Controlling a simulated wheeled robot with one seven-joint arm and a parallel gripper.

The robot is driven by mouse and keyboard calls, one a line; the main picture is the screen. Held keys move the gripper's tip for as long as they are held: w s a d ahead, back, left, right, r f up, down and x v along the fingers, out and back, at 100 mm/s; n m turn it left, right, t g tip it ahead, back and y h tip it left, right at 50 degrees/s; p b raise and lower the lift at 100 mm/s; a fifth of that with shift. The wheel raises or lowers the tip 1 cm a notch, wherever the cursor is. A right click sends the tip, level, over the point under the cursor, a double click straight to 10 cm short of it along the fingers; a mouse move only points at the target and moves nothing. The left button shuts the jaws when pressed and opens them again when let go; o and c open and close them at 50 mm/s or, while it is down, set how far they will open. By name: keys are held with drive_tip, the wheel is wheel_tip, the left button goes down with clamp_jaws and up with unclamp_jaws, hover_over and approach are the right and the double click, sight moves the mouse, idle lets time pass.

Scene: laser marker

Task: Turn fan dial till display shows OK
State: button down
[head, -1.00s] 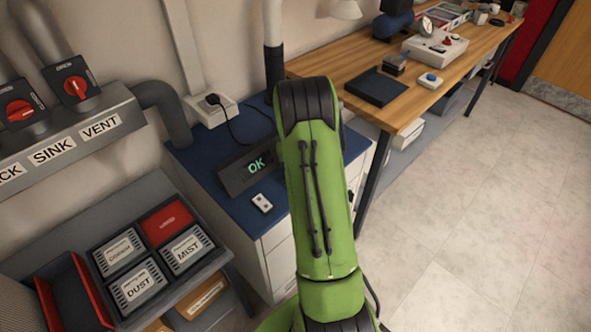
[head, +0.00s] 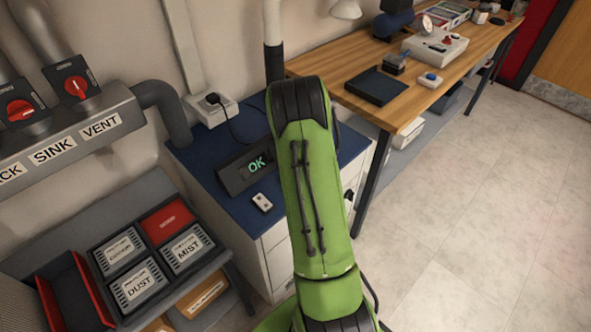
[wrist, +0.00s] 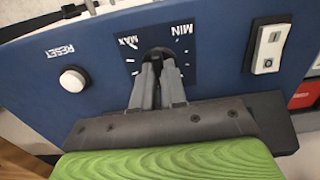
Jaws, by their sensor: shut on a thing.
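The display (head: 246,169) on the blue cabinet top reads OK in green in the head view. In the wrist view, the fan dial (wrist: 159,55) is a dark knob on a dark scale plate marked MIN and MAX. My gripper (wrist: 158,72) is shut on the dial, its two grey fingers on either side of it. The fingers hide much of the dial, so its pointer cannot be made out. In the head view my green arm hides the gripper and the dial.
A white RESET button (wrist: 73,80) is left of the dial in the wrist view. A white switch box (wrist: 270,48) is to its right. In the head view, a wooden bench (head: 350,88) stands beyond the cabinet, and labelled cartridges (head: 138,284) lie in a tray at lower left.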

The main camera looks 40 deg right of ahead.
drive_tip(key=c, duration=1.2)
unclamp_jaws()
wheel_tip(320, 180, up, 16)
drive_tip(key=p, duration=0.3)
drive_tip(key=shift+p, duration=0.3)
